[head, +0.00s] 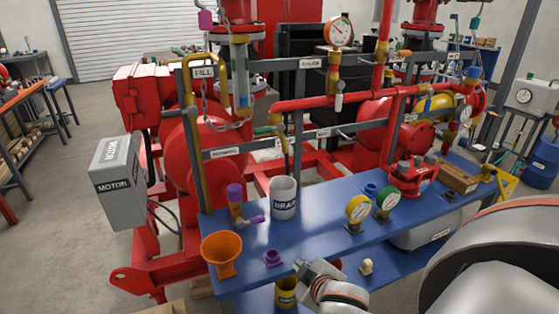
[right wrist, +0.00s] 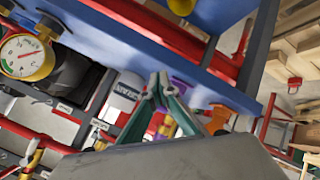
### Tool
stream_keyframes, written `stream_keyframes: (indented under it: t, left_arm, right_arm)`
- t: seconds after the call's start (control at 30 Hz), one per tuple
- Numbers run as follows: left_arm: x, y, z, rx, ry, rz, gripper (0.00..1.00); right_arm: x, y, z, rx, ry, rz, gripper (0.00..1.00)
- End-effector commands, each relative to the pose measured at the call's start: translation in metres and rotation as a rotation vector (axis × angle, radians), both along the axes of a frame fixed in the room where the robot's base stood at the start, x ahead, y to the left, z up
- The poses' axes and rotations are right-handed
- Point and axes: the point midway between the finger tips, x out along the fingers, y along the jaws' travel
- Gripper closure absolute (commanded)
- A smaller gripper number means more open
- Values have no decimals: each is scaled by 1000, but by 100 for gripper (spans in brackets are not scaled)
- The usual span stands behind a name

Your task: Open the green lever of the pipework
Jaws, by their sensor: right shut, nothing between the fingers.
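The green lever (head: 263,130) sticks out to the left from a brass valve on the pipework, above and behind the white DRAIN cup (head: 284,198). My right gripper (head: 308,267) is in front of the blue bench, low and well apart from the lever; its fingers are hard to make out in the head view. In the right wrist view its teal-padded fingers (right wrist: 160,92) meet at the tips, shut and empty. The DRAIN cup shows behind them. I cannot pick out the green lever in the right wrist view. My left gripper is not in view.
The blue bench (head: 320,244) carries an orange funnel (head: 221,253), a purple-handled valve (head: 236,202), a yellow gauge (head: 358,209) and a green gauge (head: 388,198). Red pipes and grey labelled rails stand behind it. A grey MOTOR box (head: 117,169) is at left.

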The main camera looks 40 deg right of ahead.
Motion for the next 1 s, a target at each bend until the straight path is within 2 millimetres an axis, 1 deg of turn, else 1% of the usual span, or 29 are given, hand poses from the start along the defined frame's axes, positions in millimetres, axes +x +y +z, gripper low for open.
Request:
stream_keyframes:
  t: [0.03,0.17,0.2,0.27,0.3,0.37,0.4,0.5,0.53,0.6,0.7,1.0]
  left_arm:
    - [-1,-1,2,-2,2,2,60]
    - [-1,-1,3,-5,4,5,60]
    - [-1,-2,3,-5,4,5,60]
    - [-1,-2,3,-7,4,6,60]
    - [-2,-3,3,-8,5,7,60]
    - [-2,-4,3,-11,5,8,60]
    - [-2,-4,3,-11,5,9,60]
    - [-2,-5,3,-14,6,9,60]
    - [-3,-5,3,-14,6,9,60]
    - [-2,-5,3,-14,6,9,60]
    - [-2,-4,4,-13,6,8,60]
    - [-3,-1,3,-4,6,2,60]
  right_arm:
    - [17,-8,20,16,-56,-25,100]
    - [62,-22,64,109,-223,-79,100]
    - [78,-26,79,146,-282,-93,100]
    - [100,-32,105,209,-375,-110,100]
    - [114,-36,123,254,-438,-118,100]
    - [133,-43,150,319,-529,-128,100]
    - [144,-46,168,361,-584,-132,100]
    - [163,-54,203,446,-690,-134,100]
    - [167,-56,211,465,-713,-134,100]
    - [173,-59,225,498,-753,-133,100]
    - [177,-62,234,521,-780,-132,100]
    - [190,-65,235,525,-783,-131,100]
